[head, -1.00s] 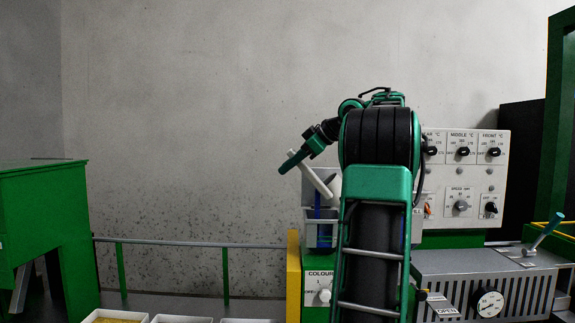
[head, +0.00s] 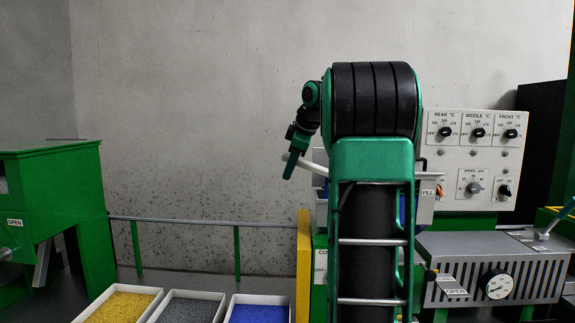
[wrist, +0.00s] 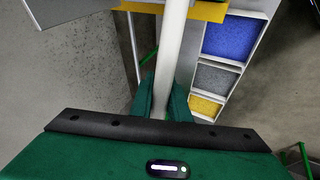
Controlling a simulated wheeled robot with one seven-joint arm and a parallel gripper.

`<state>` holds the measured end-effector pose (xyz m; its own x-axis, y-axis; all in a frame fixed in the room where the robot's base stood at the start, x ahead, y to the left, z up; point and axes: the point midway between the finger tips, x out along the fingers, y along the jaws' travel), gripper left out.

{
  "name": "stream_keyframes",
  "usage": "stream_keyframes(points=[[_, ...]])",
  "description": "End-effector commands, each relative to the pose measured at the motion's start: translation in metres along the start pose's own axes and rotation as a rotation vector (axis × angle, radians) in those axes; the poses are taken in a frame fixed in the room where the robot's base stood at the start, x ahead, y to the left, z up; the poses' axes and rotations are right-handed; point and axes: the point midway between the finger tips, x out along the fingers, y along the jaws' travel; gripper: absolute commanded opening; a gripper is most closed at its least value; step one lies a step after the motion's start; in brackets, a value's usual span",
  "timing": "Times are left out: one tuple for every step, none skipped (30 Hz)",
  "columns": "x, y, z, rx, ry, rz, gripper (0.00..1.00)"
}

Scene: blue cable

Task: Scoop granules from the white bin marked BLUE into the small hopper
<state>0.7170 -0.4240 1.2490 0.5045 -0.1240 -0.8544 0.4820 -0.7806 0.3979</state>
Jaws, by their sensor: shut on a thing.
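The white bin of blue granules (head: 258,311) stands at the bottom of the head view, rightmost of a row. In the wrist view the blue granules (wrist: 230,38) are at upper right. My gripper (head: 291,165) is shut on the white handle of the scoop (head: 308,166). The handle (wrist: 174,45) runs up between my fingers (wrist: 160,104) in the wrist view; the scoop's bowl cannot be made out. The small hopper (head: 321,210), with blue showing, is mostly hidden behind my arm. My gripper is above and left of it in the picture.
Bins of grey granules (head: 190,308) and yellow granules (head: 123,306) stand left of the blue one. A yellow post (head: 303,262) separates the bins from the machine. A control panel (head: 474,155) and a slotted grey housing (head: 495,285) are at right. A green machine (head: 50,205) stands left.

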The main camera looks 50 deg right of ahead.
Motion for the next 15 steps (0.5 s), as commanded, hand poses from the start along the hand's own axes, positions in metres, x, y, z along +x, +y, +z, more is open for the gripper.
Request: stream_keyframes(points=[[0.003, -0.004, -0.002, -0.013, -0.015, -0.003, 0.0], [0.005, -0.004, -0.002, -0.017, -0.025, -0.001, 0.0], [0.007, -0.004, -0.002, -0.024, -0.038, 0.0, 0.0], [0.009, -0.005, -0.002, -0.028, -0.048, 0.0, 0.0], [0.011, -0.006, -0.001, -0.032, -0.059, -0.001, 0.0], [0.014, -0.007, -0.001, -0.039, -0.073, -0.001, 0.0], [0.015, -0.009, 0.0, -0.044, -0.083, -0.002, 0.0], [0.017, -0.01, 0.0, -0.05, -0.094, -0.002, 0.0], [0.019, -0.011, 0.001, -0.056, -0.107, -0.003, 0.0], [0.022, -0.011, 0.001, -0.06, -0.116, -0.002, 0.0], [0.024, -0.012, 0.002, -0.064, -0.126, -0.002, 0.0], [0.026, -0.013, 0.002, -0.071, -0.14, -0.001, 0.0], [0.028, -0.013, 0.002, -0.076, -0.15, -0.001, 0.0], [0.029, -0.014, 0.002, -0.081, -0.16, -0.001, 0.0], [0.032, -0.016, 0.003, -0.087, -0.174, -0.002, 0.0]])
